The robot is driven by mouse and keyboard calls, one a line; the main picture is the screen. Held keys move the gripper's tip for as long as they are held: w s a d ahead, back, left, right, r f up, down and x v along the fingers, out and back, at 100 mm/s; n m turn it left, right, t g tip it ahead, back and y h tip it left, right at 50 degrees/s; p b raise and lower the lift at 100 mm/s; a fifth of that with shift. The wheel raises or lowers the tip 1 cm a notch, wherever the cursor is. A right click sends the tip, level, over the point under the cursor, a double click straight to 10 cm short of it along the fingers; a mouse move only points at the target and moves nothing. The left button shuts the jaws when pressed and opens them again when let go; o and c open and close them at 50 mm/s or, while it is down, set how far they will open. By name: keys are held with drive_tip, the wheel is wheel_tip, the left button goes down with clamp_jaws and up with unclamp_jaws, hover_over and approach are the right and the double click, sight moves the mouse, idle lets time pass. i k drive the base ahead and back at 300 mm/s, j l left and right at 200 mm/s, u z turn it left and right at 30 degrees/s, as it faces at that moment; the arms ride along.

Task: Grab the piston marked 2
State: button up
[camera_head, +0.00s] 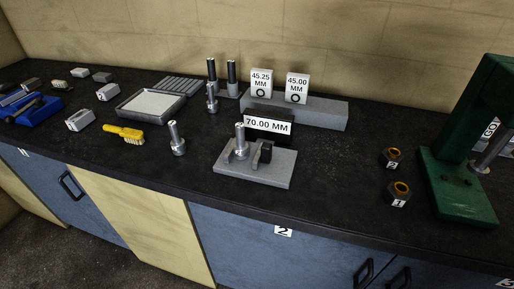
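Several silver piston-like parts stand upright on the dark worktop. One piston-like part (178,139) stands alone left of the middle. Another piston-like part (240,140) stands on the grey gauge block (254,168) beside the 70.00 MM sign. A third piston-like part (212,99) stands behind, near two dark-topped rods. I cannot read a number on any of these parts, so I cannot tell which is marked 2. My gripper is not in view.
The 45.25 MM sign (261,84) and 45.00 MM sign (298,88) stand on a long grey block (330,115). Brass-centred nuts (391,157) (399,190) with small number tags and a green press (462,190) stand right. A yellow brush (126,133) and tray (145,105) lie left.

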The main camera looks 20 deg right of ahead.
sight(241, 147)
drive_tip(key=i+j, duration=0.15)
drive_tip(key=j, duration=0.25)
drive_tip(key=i+j, duration=0.1)
drive_tip(key=j, duration=0.3)
drive_tip(key=i+j, duration=0.15)
drive_tip(key=j, duration=0.25)
drive_tip(key=i+j, duration=0.15)
drive_tip(key=j, duration=0.3)
drive_tip(key=l+z, duration=0.05)
